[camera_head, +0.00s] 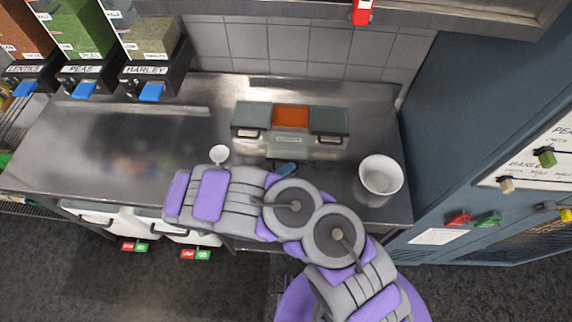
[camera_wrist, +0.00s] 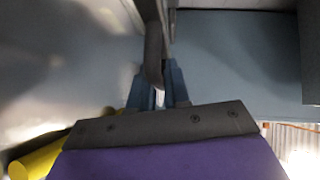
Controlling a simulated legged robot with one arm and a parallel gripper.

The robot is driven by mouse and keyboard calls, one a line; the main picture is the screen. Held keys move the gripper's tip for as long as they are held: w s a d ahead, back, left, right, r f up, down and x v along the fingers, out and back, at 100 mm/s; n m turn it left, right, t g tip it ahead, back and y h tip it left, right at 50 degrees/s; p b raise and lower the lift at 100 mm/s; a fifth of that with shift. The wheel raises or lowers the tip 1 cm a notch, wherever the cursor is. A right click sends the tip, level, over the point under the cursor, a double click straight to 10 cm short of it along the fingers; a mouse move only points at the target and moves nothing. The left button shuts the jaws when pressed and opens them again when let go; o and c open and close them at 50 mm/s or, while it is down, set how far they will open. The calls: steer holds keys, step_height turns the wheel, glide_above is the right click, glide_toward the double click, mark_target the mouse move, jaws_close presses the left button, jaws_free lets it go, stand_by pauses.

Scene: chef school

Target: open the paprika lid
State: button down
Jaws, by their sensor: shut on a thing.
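A three-part spice box stands on the steel counter in the head view. Its left lid (camera_head: 251,116) and right lid (camera_head: 329,121) are dark grey-green and closed. The middle compartment shows orange-red paprika (camera_head: 291,116), uncovered from above. My gripper (camera_head: 286,168) is just in front of the box, low at its middle, mostly hidden by my arm. In the wrist view my gripper's blue fingers (camera_wrist: 158,88) are shut on a dark handle (camera_wrist: 153,50). It seems to belong to the middle lid, but the join is unclear.
A white bowl (camera_head: 380,176) stands at the right, near the blue cabinet (camera_head: 470,90). Dispensers (camera_head: 150,60) stand at the back left. The left part of the counter (camera_head: 120,150) is clear.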

steer(key=shift+s+d+f, duration=0.1)
steer(key=shift+f, duration=0.2)
steer(key=c, duration=1.4)
jaws_free()
steer(key=shift+o, duration=0.9)
steer(key=shift+w+r, duration=0.1)
steer(key=shift+w, duration=0.15)
steer(key=shift+r, duration=0.1)
steer(key=p+v, duration=0.1)
steer(key=v, duration=1.6)
